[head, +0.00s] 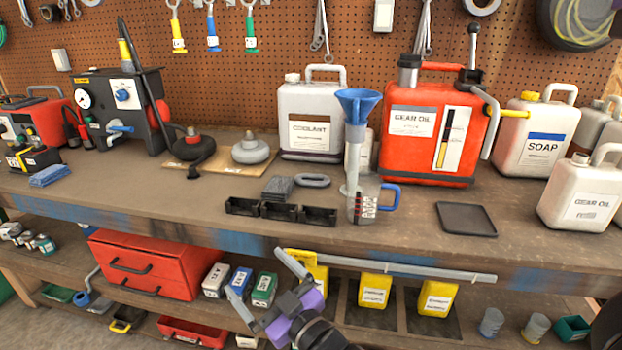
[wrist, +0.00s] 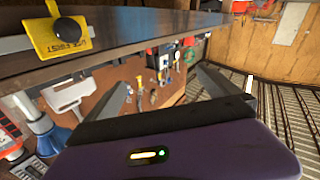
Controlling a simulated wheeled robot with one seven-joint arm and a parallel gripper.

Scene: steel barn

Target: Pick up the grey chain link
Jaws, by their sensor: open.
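The grey chain link (head: 312,181), a flat oval ring, lies on the workbench top in the head view. It is just right of a dark grey block (head: 278,188) and behind a row of small black trays (head: 279,211). My gripper (head: 262,283) is open and empty in front of the bench, below the top's front edge and toward the viewer from the link. In the wrist view my gripper's two fingers (wrist: 168,80) are spread apart with nothing between them. I cannot make out the link in the wrist view.
A clear jug (head: 364,205) with a blue funnel (head: 357,105) stands right of the link. A white coolant jug (head: 311,118) stands behind it. The bench top's front edge (head: 200,226) lies between my gripper and the link. A black tray (head: 466,219) is farther right.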

